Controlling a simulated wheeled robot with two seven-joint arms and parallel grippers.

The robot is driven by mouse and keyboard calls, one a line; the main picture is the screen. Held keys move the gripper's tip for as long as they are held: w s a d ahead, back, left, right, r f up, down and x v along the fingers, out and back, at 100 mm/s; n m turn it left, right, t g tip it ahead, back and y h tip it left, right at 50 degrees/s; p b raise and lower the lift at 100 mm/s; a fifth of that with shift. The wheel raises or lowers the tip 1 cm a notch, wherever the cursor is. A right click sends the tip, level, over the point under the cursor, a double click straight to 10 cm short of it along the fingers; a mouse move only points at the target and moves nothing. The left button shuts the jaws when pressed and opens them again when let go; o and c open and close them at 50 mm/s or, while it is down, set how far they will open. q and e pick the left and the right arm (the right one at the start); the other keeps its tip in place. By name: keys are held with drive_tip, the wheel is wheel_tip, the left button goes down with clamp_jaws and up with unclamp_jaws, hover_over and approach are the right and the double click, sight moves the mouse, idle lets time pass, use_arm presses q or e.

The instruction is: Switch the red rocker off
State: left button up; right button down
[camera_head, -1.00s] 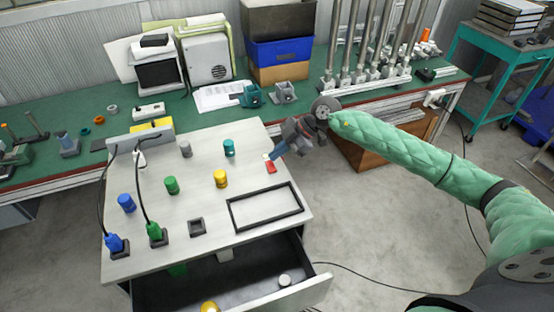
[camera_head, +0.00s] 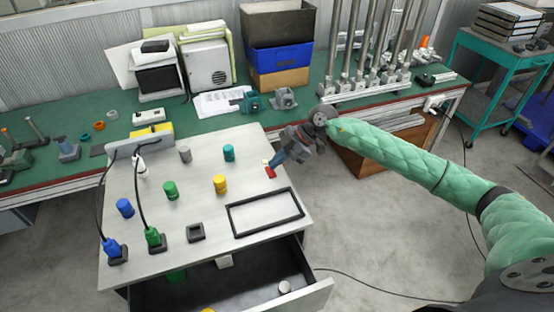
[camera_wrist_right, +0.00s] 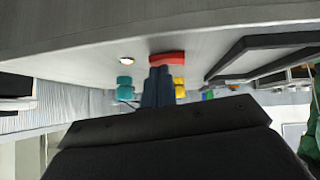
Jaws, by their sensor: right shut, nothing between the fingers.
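The red rocker (camera_head: 270,172) is on the white tabletop, near its right edge. It also shows in the right wrist view (camera_wrist_right: 167,57), just beyond my fingertips. Which way the rocker is tilted is unclear. My left gripper is out of view.
A black rectangular frame (camera_head: 232,220) lies near the rocker. Yellow (camera_head: 221,184), teal (camera_head: 229,153) and other cylinders stand on the tabletop. Blue (camera_head: 113,248) and green (camera_head: 153,238) plugs with cables are at the left. An open drawer (camera_head: 318,298) juts out at the front.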

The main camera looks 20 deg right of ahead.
drive_tip(key=shift+f, duration=0.2)
drive_tip(key=shift+s, duration=0.15)
drive_tip(key=shift+s+p, duration=0.35)
drive_tip(key=shift+s, duration=0.35)
